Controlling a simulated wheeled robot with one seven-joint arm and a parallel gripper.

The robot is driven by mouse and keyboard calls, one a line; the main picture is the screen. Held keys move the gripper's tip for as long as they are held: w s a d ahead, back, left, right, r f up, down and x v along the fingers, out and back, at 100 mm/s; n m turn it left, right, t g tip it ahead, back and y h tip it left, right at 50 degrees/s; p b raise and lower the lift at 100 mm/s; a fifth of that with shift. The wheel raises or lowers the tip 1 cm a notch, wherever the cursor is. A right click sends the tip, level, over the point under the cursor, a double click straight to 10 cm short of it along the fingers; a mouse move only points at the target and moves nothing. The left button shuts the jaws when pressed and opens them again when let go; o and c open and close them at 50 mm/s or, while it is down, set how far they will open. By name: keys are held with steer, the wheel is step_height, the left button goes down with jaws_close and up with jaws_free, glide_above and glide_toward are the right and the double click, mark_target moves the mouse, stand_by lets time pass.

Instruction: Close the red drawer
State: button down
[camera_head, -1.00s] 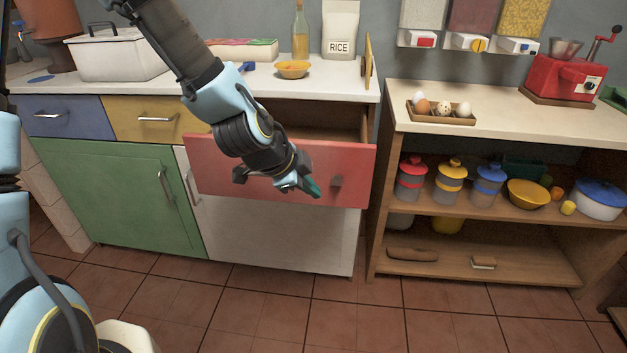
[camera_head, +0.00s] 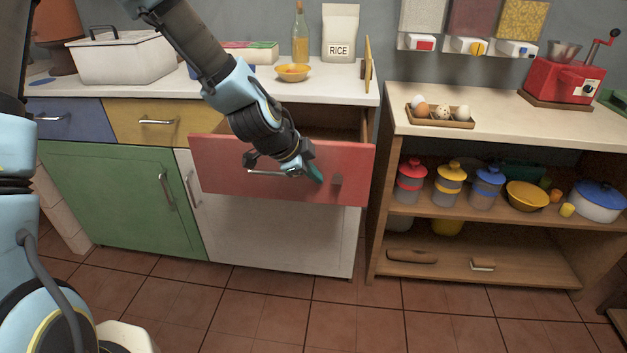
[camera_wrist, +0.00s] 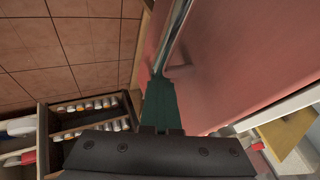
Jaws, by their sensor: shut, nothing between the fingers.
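The red drawer (camera_head: 225,167) stands pulled out below the white counter, with part of its inside showing behind the front. Its silver bar handle (camera_head: 268,172) runs across the front, partly covered by my gripper; the handle also shows in the wrist view (camera_wrist: 177,35). My gripper (camera_head: 316,173) is shut and empty, with its green fingertips at the drawer front near the handle's right part. In the wrist view the fingers (camera_wrist: 160,100) point at the red front beside the handle. Whether they touch it I cannot tell.
A blue drawer (camera_head: 68,120) and a yellow drawer (camera_head: 140,128) are shut to the left. A white door (camera_head: 280,232) is below. An open wooden shelf unit (camera_head: 470,268) stands to the right. The tiled floor in front is clear.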

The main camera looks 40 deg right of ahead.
steer(key=w+d, duration=0.6)
steer(key=w+d+b, duration=0.1)
steer(key=w+d, duration=0.5)
steer(key=w, duration=0.1)
steer(key=shift+d, duration=0.1)
